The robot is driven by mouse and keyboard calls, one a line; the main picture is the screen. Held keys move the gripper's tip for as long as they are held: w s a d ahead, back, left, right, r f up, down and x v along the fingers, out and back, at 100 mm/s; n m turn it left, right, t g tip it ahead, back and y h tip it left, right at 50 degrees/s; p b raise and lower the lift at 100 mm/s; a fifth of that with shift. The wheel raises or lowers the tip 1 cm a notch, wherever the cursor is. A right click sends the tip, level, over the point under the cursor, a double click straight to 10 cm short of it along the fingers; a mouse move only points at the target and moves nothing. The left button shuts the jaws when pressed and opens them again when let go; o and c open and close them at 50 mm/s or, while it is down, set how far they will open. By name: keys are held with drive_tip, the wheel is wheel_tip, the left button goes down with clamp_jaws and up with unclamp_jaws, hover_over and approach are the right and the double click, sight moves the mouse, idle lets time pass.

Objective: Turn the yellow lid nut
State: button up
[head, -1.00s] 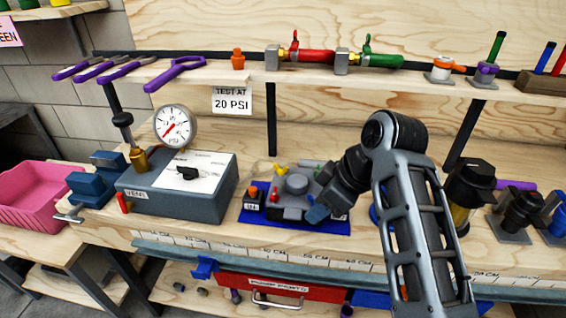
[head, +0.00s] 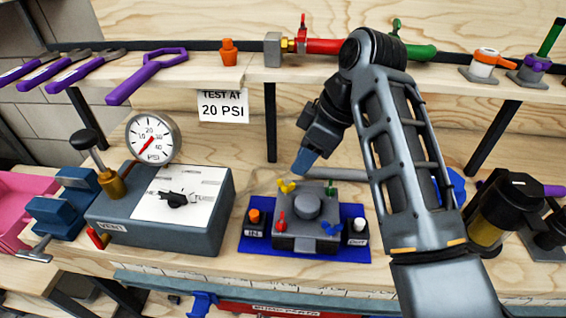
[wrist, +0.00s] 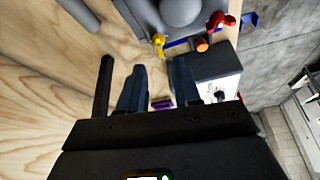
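The yellow lid nut (head: 287,186) is a small wing nut at the back left corner of a grey housing with a round dome (head: 307,204). In the wrist view the yellow lid nut (wrist: 158,40) shows beyond my fingertips, roughly in line with the gap between them. My gripper (head: 303,162) hangs just above and behind it, apart from it. The wrist view shows my gripper (wrist: 160,75) open, with nothing between the fingers. A red nut (head: 281,222), a blue nut (head: 330,229) and a green nut (head: 331,188) sit at the other corners.
The housing stands on a blue mat (head: 258,250), between an orange-capped block (head: 254,216) and a white-capped one (head: 359,225). A grey gauge box (head: 150,228) stands to the left. A shelf edge (head: 200,88) runs above, behind the arm.

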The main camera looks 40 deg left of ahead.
sight(286, 182)
drive_tip(key=x, duration=0.7)
drive_tip(key=shift+a+f, duration=0.2)
drive_tip(key=shift+f, duration=0.2)
drive_tip(key=shift+c, duration=0.3)
clamp_jaws()
